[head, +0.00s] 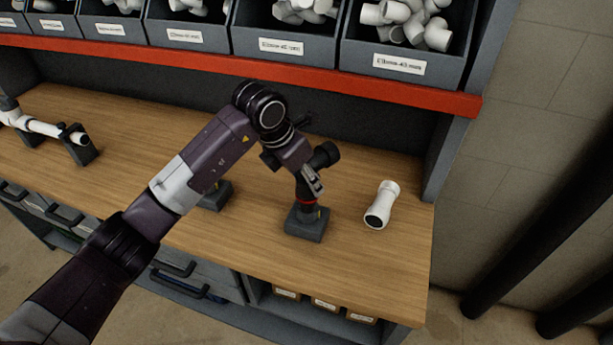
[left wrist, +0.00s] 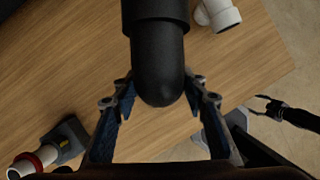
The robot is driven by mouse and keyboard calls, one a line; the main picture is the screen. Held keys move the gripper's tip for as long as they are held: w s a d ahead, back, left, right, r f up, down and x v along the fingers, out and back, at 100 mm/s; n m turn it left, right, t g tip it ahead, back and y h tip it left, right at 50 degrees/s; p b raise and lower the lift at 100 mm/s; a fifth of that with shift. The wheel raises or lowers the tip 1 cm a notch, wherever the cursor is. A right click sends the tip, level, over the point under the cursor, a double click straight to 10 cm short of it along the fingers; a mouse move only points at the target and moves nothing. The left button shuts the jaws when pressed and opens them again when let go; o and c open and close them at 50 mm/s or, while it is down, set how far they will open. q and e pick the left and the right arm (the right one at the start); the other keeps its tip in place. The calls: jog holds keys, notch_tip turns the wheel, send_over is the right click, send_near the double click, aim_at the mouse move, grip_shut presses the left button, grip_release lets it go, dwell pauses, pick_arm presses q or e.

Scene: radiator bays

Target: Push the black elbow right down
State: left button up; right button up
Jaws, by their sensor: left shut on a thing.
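A loose white fitting (head: 383,204) lies right of the stand; it also shows in the left wrist view (left wrist: 218,14). Another stand (head: 217,196) is partly behind my left arm. A white pipe (head: 38,126) rests at far left. Bins above a red shelf edge (head: 330,76) line the back.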

pick_arm(q)
jog(key=shift+f+b, duration=0.95)
jog(key=shift+f, duration=0.15)
dwell(0.4)
jog(key=o, duration=1.3)
jog(key=shift+r, duration=0.1)
